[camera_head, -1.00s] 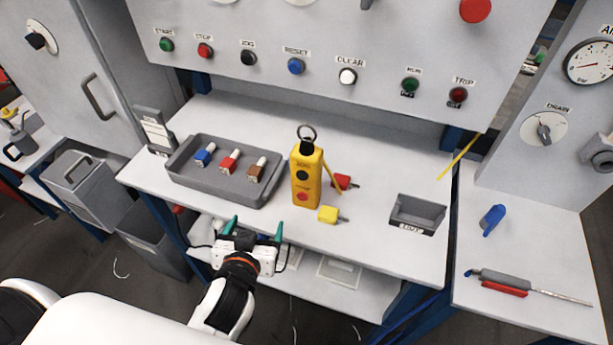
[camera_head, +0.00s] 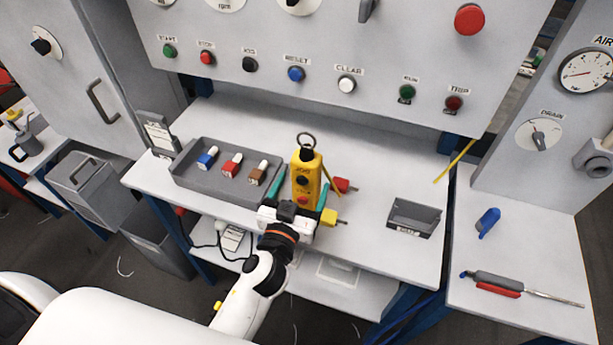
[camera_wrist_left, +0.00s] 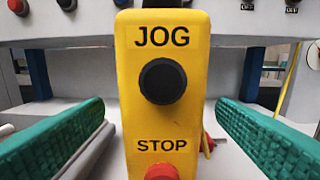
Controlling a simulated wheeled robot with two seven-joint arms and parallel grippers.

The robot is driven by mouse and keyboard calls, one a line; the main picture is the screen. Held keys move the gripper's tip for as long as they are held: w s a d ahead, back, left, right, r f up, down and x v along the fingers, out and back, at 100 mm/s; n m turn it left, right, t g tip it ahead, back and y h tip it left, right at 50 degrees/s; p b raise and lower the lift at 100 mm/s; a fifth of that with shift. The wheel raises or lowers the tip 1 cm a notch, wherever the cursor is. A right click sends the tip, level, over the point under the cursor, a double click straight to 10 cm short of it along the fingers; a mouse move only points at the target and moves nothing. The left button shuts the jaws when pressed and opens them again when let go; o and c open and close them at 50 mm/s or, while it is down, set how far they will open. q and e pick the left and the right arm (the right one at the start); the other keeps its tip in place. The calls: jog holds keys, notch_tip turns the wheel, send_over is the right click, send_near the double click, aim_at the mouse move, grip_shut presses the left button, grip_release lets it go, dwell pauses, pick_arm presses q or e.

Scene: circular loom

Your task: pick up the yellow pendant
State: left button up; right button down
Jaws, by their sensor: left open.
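The yellow pendant (camera_head: 305,178) stands upright on the bench, with a black JOG button, a red STOP button and a ring on top. In the left wrist view the pendant (camera_wrist_left: 162,95) fills the middle, between the two green fingers. My left gripper (camera_head: 298,192) is open, with one finger on each side of the pendant's lower part. Gaps show between each finger and the pendant in the wrist view. The gripper body hides the pendant's base in the head view. My right gripper is not in view.
A grey tray (camera_head: 212,190) with blue, red and brown plugs stands to the left. A yellow plug (camera_head: 329,217) and a red plug (camera_head: 342,185) lie close on the pendant's right. A small grey bin (camera_head: 414,218) is farther right. The control panel rises behind.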

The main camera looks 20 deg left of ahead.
pick_arm(q)
jog(key=shift+w+r, duration=0.15)
jog(key=shift+w, duration=0.25)
jog(key=w+p, duration=0.2)
jog(key=w, duration=0.1)
jog(key=shift+w+d+r, duration=0.1)
jog(key=shift+w, duration=0.65)
jog(key=shift+s, duration=0.1)
jog(key=shift+c, duration=1.4)
grip_shut()
